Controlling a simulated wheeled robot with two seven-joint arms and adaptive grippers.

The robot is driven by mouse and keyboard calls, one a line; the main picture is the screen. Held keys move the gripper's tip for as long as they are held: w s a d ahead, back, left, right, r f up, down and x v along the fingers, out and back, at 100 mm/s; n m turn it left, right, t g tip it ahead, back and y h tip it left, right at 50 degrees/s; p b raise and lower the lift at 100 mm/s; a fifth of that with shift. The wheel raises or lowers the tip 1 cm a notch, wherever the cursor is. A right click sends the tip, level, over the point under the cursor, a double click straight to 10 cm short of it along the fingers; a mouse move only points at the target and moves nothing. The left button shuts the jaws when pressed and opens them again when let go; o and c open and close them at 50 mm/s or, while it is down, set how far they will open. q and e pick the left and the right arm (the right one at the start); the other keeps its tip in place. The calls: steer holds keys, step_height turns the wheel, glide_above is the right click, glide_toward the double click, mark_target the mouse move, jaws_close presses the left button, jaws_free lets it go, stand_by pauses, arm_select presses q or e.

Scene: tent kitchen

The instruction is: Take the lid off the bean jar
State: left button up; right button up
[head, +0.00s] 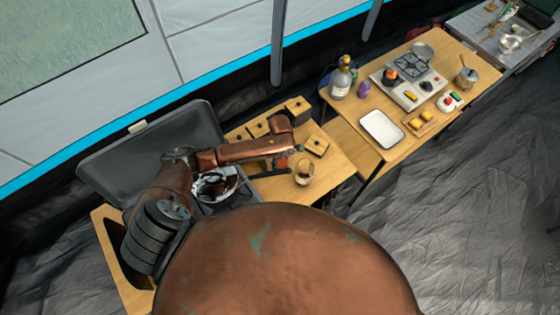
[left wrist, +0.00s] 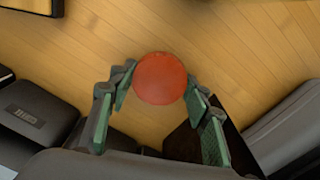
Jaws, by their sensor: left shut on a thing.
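The bean jar (head: 303,174) is a small clear jar with brown contents low inside, standing on the wooden table right of my left gripper. Its top looks uncovered. My left gripper (head: 283,161) is shut on a red round lid, which shows as a small red spot in the head view. In the left wrist view the red lid (left wrist: 160,78) sits between the green fingertips (left wrist: 160,88), over bare wooden planks. The lid looks apart from the jar. My right gripper is not in view.
Several wooden boxes with dark knobs, one of them a wooden box (head: 317,146), stand behind the jar. A grey open case (head: 150,150) and a bowl (head: 216,184) are at left. A white tray (head: 381,129), a bottle (head: 340,82) and a stove (head: 410,70) occupy the farther table.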

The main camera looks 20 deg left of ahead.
mark_target(280, 162)
arm_select(q)
steer(key=shift+f, duration=0.15)
steer(key=o, duration=1.3)
steer(key=shift+r, duration=0.5)
step_height(280, 162, up, 11)
steer(key=shift+r, duration=0.2)
